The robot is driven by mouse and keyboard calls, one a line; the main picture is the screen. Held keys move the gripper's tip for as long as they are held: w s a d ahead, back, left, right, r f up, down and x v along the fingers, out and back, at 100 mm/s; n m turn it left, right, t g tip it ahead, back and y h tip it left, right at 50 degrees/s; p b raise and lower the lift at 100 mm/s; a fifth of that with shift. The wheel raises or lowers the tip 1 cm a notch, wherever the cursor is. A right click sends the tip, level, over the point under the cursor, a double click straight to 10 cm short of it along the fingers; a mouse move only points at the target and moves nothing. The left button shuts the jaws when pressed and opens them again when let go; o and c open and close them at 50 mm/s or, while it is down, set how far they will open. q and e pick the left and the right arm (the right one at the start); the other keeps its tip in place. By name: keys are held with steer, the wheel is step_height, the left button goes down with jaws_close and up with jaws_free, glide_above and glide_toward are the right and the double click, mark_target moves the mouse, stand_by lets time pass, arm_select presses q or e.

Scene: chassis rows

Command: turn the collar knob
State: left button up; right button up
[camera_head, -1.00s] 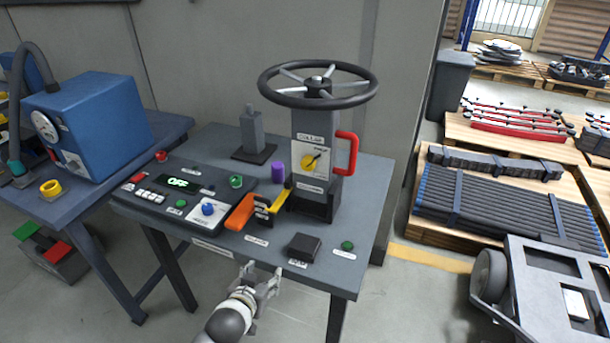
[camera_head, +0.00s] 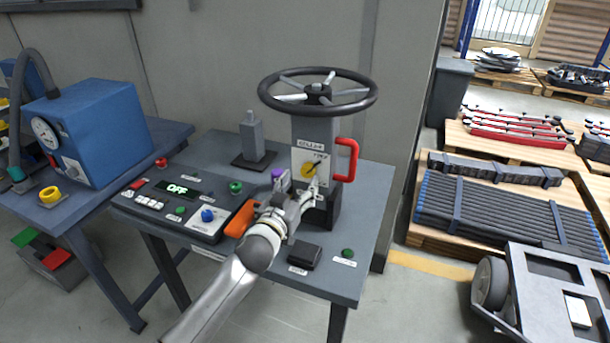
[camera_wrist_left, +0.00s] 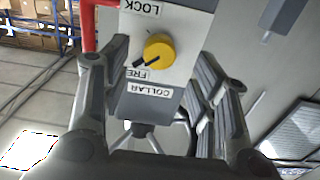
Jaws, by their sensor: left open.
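The yellow collar knob (camera_head: 308,170) sits on a pale plate on the front of the grey column (camera_head: 316,130), under a label reading COLLAR. In the left wrist view the knob (camera_wrist_left: 159,47) shows with a dark pointer, between the words LOCK and FREE, and the pointer lies toward the FREE side. My left gripper (camera_head: 297,190) is open in front of the column, just below the knob. In the left wrist view its fingers (camera_wrist_left: 158,90) stand on both sides of the plate, with the knob between them and apart from both. My right gripper is not in view.
A black handwheel (camera_head: 318,92) tops the column, and a red handle (camera_head: 346,160) is on its right side. A black block (camera_head: 304,254) sits at the table's front.

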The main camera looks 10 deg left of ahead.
mark_target(307, 174)
arm_select(q)
steer(key=shift+x, duration=2.15)
steer(key=c, duration=1)
